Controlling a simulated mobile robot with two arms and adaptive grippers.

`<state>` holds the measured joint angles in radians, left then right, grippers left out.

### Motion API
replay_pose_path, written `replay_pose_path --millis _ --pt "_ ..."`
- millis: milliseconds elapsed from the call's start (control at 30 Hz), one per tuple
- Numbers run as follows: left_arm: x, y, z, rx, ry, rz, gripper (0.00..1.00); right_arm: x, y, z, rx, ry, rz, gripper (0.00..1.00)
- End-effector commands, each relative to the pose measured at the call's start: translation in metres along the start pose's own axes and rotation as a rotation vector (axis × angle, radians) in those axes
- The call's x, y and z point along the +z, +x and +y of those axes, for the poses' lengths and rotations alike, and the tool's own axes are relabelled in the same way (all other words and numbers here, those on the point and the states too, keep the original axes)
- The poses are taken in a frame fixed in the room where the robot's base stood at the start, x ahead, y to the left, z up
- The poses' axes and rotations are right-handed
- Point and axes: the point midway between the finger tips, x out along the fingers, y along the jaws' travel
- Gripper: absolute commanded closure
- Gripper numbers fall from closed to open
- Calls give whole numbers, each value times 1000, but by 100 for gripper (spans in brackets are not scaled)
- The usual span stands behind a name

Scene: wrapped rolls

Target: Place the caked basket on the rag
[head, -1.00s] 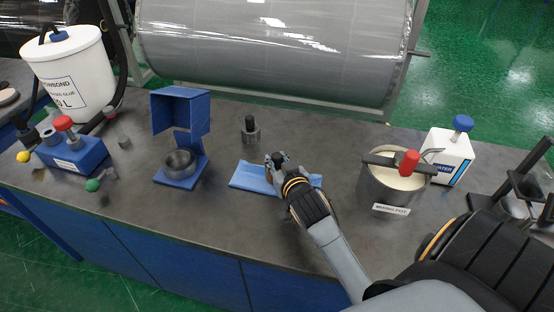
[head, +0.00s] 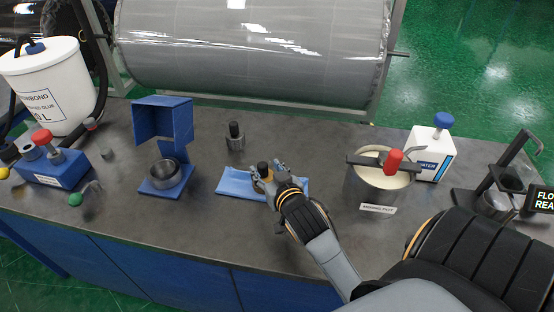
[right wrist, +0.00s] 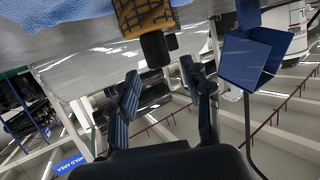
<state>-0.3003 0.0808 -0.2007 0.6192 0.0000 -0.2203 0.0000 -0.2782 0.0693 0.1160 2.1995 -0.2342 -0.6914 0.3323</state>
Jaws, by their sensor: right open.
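The caked basket (right wrist: 146,17), a mesh cup crusted in tan with a dark knob, stands on the blue rag (right wrist: 55,22) in the right wrist view. In the head view the basket (head: 263,170) is partly hidden by my right gripper (head: 268,176), and the rag (head: 234,183) lies flat on the bench. My right gripper is open. Its fingers (right wrist: 160,72) are spread in the wrist view, with the knob just beyond their tips and nothing held between them. My left gripper is not in view.
A blue stand with a metal cup (head: 165,172) is left of the rag. A small dark-topped weight (head: 235,138) stands behind it. A mixing pot (head: 372,190) and white water jug (head: 430,150) are to the right. The bench front (head: 215,230) is clear.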

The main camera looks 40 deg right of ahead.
Motion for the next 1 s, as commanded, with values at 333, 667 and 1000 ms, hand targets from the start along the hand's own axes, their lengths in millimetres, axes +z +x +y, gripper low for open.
replay_pose_path --millis 333,667,1000 --pt "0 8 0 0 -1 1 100 2 -68 0 0 0 -2 51" --pt "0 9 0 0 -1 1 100 0 -81 0 0 0 0 51" --pt "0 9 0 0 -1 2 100 0 -80 0 0 0 0 51"
